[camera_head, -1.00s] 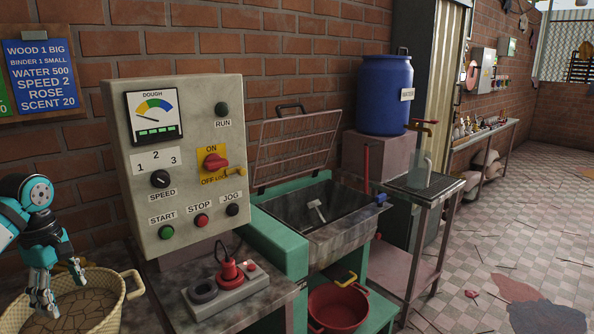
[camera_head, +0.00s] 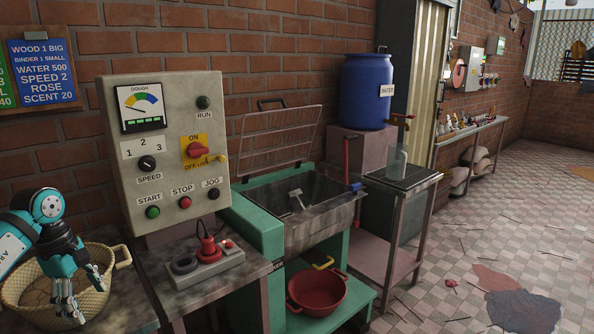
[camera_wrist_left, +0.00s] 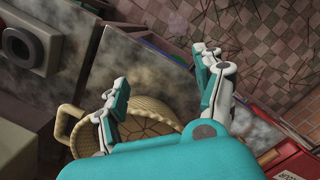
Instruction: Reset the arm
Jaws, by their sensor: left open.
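My left gripper (camera_head: 68,300) hangs fingers-down at the lower left of the head view, in front of a tan wicker basket (camera_head: 118,256). Its fingers are apart with nothing between them. In the left wrist view the two fingers of my left gripper (camera_wrist_left: 160,88) are spread wide, with the basket (camera_wrist_left: 78,133) below and behind the left finger. The basket holds a brown, cracked-looking mass. My right gripper is in neither view.
A control panel (camera_head: 120,100) stands right of my left arm. A green mixer (camera_head: 258,228) with a raised grille, a red basin (camera_head: 317,296) and a blue barrel (camera_head: 366,95) stand further right. The tiled floor at right is mostly open.

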